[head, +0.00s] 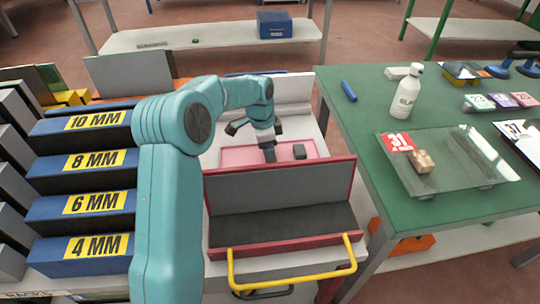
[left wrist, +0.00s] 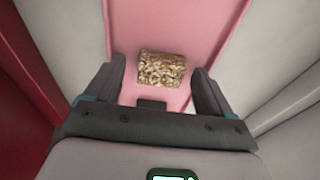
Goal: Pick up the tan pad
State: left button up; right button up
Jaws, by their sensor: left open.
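A speckled tan-brown pad (left wrist: 162,69) lies on a pink surface (left wrist: 178,25) in the left wrist view, between and slightly beyond my finger ends. My left gripper (head: 269,153) points down over the pink tray (head: 235,156) in the head view. It is open, with one finger on each side of the pad and nothing gripped. The head view does not clearly show this pad, which my gripper seems to hide. Another tan block (head: 422,161) sits on a glass sheet (head: 465,178) on the green table. My right gripper is not in view.
A small dark block (head: 299,151) stands on the pink tray, right of my gripper. A red-edged grey panel (head: 280,195) and yellow handle (head: 295,258) are in front. Blue labelled racks (head: 82,203) stand left. The green table (head: 370,135) holds a white bottle (head: 406,92).

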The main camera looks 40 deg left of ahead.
pick_arm(q)
jog(key=c, duration=1.1)
